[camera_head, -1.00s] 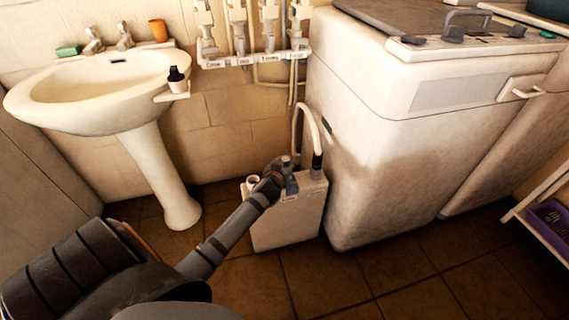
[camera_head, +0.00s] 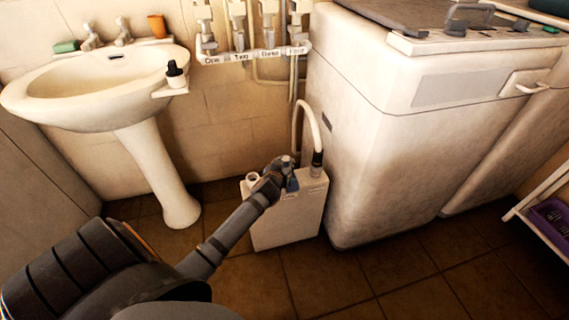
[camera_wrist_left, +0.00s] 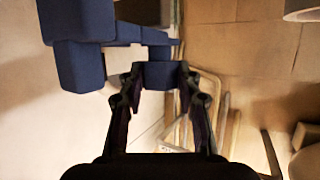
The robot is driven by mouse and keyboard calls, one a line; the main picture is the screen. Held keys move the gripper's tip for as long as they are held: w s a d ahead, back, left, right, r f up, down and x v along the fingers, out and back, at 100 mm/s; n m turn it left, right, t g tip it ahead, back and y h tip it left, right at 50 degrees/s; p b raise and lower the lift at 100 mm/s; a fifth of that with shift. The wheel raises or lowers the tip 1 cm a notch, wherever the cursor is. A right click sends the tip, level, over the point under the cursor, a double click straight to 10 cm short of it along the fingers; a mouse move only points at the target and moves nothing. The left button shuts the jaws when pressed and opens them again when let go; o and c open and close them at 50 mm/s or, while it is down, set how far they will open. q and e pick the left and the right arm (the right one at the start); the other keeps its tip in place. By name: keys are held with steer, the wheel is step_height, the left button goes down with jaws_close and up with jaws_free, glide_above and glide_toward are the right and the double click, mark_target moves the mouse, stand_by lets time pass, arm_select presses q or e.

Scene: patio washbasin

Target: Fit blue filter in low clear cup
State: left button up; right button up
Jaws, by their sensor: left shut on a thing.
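My left gripper (camera_head: 282,172) is over the top of a white box (camera_head: 288,220) on the floor. In the left wrist view my left gripper (camera_wrist_left: 160,78) has its fingers closed on the end of a blue blocky piece (camera_wrist_left: 90,22), which I take as the blue filter. The blue piece reaches from the fingers to the upper left. In the head view only a small blue patch (camera_head: 293,184) shows beside the gripper. I cannot make out a clear cup for certain. A pale round rim (camera_head: 252,178) stands on the box's left top. My right gripper is not in view.
A pale hose (camera_head: 308,118) rises from the box's right top. A white appliance (camera_head: 400,150) stands close on the right. A pedestal basin (camera_head: 100,90) is on the left. Labelled valves (camera_head: 255,50) line the wall above. The front tiled floor is open.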

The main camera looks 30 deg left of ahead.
arm_select(q)
steer(key=shift+p, duration=0.35)
stand_by(0.6)
steer(key=shift+f+b, duration=0.5)
steer(key=shift+f, duration=0.1)
steer(key=o, duration=0.9)
steer(key=shift+c, duration=0.2)
steer(key=shift+s+r, duration=0.1)
steer(key=shift+p+v, duration=1)
steer(key=shift+v, duration=0.2)
steer(key=p+v, duration=0.4)
steer(key=v, duration=0.4)
steer(key=shift+s, duration=0.2)
